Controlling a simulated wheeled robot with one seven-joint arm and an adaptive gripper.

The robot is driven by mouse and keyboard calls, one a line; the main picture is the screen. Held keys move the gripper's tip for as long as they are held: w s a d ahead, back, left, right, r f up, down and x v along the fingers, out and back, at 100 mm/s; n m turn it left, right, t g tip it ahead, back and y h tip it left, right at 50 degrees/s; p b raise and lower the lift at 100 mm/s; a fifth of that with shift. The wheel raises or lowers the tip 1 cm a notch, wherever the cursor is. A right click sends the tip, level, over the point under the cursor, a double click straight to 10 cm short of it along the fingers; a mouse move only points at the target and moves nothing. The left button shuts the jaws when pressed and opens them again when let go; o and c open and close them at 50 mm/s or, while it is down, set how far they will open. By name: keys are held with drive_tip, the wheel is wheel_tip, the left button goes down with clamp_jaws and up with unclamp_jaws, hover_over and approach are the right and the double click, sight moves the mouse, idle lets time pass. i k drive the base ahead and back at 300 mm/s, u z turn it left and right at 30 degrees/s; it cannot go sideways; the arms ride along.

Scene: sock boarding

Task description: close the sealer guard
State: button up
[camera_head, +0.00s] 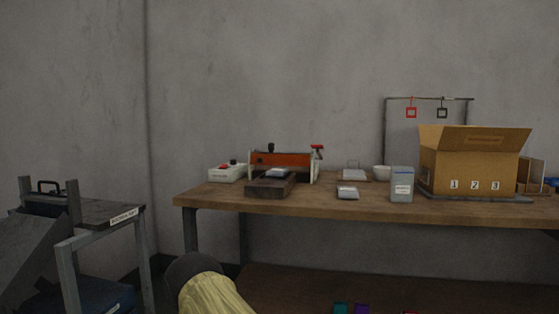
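The sealer stands on the left part of the wooden workbench, near its back. Its orange panel (293,159), which looks like the guard, stands between two pale end frames (312,172). A dark knob (271,147) is at its top left and a red handle (317,147) at its top right. Whether the panel is raised or lowered is too small to tell. A dark block (268,187) sits in front with a blue and white item (279,172) on it. My gripper is not in view; only a yellow and dark part of my arm shows at the bottom.
A white box with a red button (227,173) is left of the sealer. A small scale-like item (347,193), grey canister (402,185) and open carton (470,165) stand to the right on the workbench (310,206). A grey metal stand (98,211) is at left.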

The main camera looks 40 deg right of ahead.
sight(285, 160)
drive_tip(key=z, duration=1.1)
